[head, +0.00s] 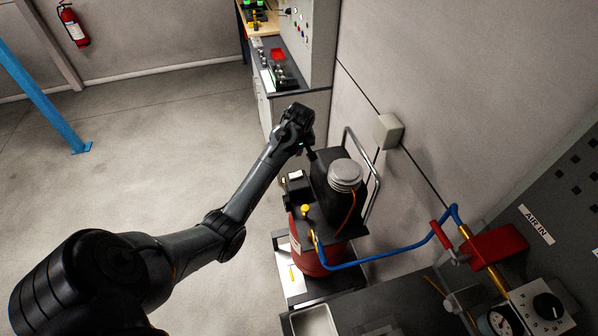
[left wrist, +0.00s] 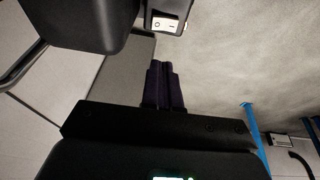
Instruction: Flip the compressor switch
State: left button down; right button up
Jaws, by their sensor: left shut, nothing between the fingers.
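The compressor (head: 318,257) has a red tank and a black motor, and stands beside the wall in the head view. Its switch (head: 295,175) is a small white rocker on a black box at the motor's left side. In the left wrist view the white rocker (left wrist: 170,23) carries O and line marks and sits at the top. My left gripper (head: 310,154) is beside the motor's far side, behind the switch box. Its fingers (left wrist: 160,66) are shut and empty, and appear apart from the switch. My right gripper is not in view.
A blue hose (head: 385,255) runs from the compressor to a red-handled valve. A bent metal rail (head: 372,165) stands at the motor's right. A grey wall box (head: 388,130) is nearby. A workbench (head: 290,75) stands behind.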

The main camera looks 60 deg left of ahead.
pick_arm(q)
jog(key=shift+w+r, duration=0.1)
jog(key=shift+r, duration=0.05)
send_over(300, 173)
jog(key=s, duration=0.1)
jog(key=f, duration=0.8)
jog(key=f+p, duration=0.1)
jog(key=f, duration=0.3)
jog(key=shift+d+f, duration=0.1)
jog(key=shift+d, duration=0.15)
jog(key=shift+w+f, duration=0.1)
jog(key=shift+f, duration=0.6)
jog(key=shift+w+d+f, duration=0.15)
jog(key=shift+w+f, duration=0.15)
jog(key=shift+f, duration=0.25)
jog(key=shift+s+r, duration=0.1)
